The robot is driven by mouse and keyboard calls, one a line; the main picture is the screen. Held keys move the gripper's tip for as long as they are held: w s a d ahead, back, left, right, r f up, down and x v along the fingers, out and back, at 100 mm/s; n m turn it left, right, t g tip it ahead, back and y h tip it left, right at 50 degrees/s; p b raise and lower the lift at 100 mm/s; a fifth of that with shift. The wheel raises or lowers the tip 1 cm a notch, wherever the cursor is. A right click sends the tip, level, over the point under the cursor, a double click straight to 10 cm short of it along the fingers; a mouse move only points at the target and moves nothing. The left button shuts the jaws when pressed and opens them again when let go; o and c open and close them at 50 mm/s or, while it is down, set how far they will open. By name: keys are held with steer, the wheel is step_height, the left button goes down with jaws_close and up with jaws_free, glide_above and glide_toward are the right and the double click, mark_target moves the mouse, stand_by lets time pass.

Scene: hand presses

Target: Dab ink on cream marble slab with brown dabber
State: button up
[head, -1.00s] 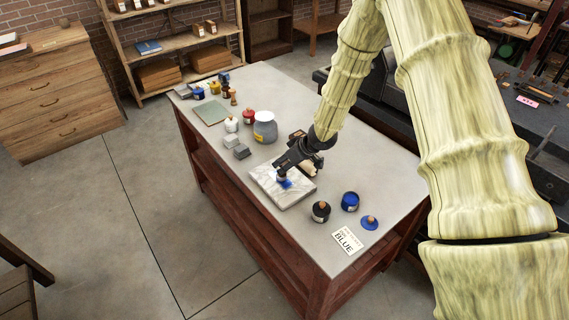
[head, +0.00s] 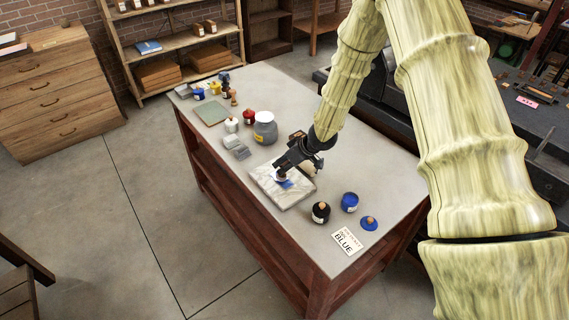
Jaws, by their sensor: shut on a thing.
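The cream marble slab (head: 291,198) lies on the grey-topped table, pale with grey veining. A patch of blue ink (head: 285,184) shows on its upper middle. My gripper (head: 281,174) is over the slab's far part, shut on the dabber (head: 280,178). Only a little of the dabber shows under the fingers, so its brown colour is hard to make out. I cannot tell whether it touches the slab. An open blue ink pot (head: 350,202) stands right of the slab, with its blue lid (head: 369,223) beside it.
A dark jar (head: 321,212) and a card reading BLUE (head: 346,241) are near the front. A grey jar (head: 265,128), grey blocks (head: 236,146), a red pot (head: 249,117) and a white pot (head: 232,125) stand behind left.

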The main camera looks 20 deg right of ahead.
steer(key=shift+r+p, duration=3.2)
steer(key=shift+r, duration=0.15)
